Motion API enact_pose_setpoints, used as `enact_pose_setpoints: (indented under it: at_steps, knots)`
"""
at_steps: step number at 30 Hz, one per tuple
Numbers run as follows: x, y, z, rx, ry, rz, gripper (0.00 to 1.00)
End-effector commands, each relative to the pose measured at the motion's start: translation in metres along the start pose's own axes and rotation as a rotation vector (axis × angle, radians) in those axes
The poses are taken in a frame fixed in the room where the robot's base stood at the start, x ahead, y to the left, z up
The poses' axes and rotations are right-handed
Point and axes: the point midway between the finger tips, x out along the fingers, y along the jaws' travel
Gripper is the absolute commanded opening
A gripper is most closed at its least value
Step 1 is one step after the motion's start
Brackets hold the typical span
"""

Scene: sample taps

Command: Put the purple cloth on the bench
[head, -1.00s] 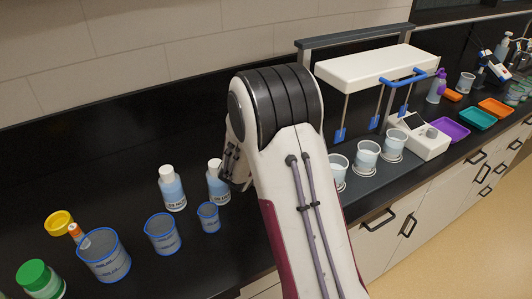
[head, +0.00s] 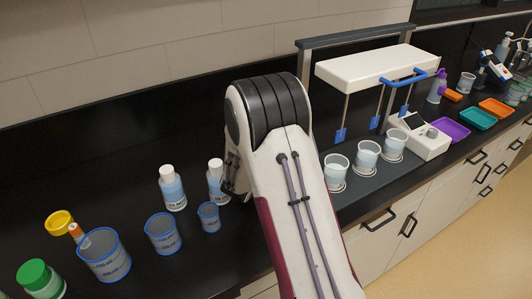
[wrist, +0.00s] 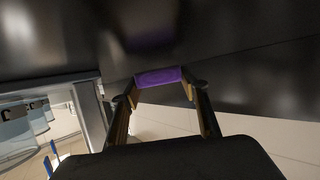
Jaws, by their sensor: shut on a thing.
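The purple cloth (wrist: 161,77) shows in the wrist view as a small, folded-looking piece between my fingertips. My gripper (wrist: 163,84) is shut on it, one finger at each side. The dark, glossy bench top (wrist: 205,35) fills the upper part of that view, with a faint purple reflection near the cloth. I cannot tell whether the cloth touches the bench. In the head view the bench top (head: 120,190) runs along the wall. My arm hides the cloth and most of the gripper there.
Two labelled bottles (head: 172,188) and blue-rimmed beakers (head: 163,233) stand left of my arm. Water beakers (head: 367,156) stand under a white overhead unit (head: 375,68) to its right. A purple tray (head: 450,130) lies farther right. Bare bench lies behind the bottles.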

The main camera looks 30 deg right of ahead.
Motion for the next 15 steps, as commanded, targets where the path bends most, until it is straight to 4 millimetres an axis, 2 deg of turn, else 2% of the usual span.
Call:
enact_pose_setpoints:
  at_steps: [15]
  knots:
    - [0.0025, -0.0001, 0.0054, 0.0, 0.001, 0.0, 0.27]
